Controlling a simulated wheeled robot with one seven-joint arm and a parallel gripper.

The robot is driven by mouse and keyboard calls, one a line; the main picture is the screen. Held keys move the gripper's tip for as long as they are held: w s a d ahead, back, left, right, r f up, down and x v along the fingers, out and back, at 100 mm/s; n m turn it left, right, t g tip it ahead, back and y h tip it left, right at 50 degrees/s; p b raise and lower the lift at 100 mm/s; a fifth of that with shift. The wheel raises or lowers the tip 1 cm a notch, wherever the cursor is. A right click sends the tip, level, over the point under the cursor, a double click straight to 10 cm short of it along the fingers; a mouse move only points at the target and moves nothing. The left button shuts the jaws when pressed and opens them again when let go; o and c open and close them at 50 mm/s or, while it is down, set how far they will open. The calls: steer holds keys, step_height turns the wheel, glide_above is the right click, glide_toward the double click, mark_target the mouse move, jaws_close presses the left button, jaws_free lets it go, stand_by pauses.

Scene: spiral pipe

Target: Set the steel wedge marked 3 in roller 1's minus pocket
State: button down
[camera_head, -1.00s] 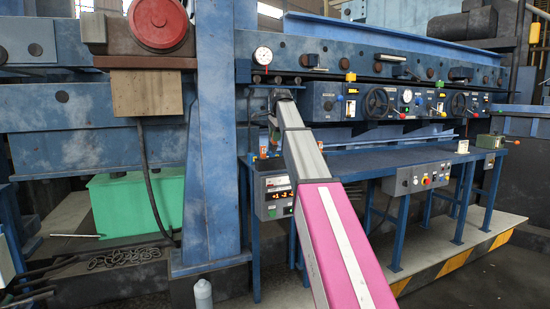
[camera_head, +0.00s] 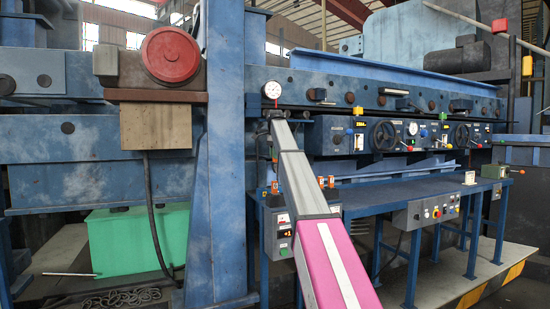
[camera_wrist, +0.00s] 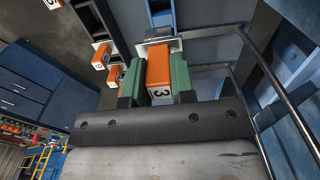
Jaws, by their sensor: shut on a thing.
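In the wrist view my gripper (camera_wrist: 158,72) is shut on an orange wedge (camera_wrist: 158,68) marked 3, with its green pads on both sides. A pale metal plate shows at the wedge's far end, close to an opening with a blue inside (camera_wrist: 160,14). I cannot tell whether the tip touches it or enters it. In the head view my arm reaches up to the blue machine (camera_head: 395,83) below a white dial gauge (camera_head: 272,89). The gripper and wedge cannot be made out there. No roller or pocket marking is legible.
A metal rail (camera_wrist: 262,75) runs close on the right. In the head view a blue bench (camera_head: 420,190) stands below the machine, with a control box (camera_head: 433,211) on its front.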

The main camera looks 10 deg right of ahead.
mark_target(275, 162)
steer(key=shift+f, duration=0.1)
steer(key=shift+f, duration=2.8)
steer(key=shift+f, duration=2.85)
steer(key=c, duration=0.9)
jaws_free()
step_height(275, 162, up, 10)
steer(key=shift+w, duration=0.1)
steer(key=shift+r, duration=0.4)
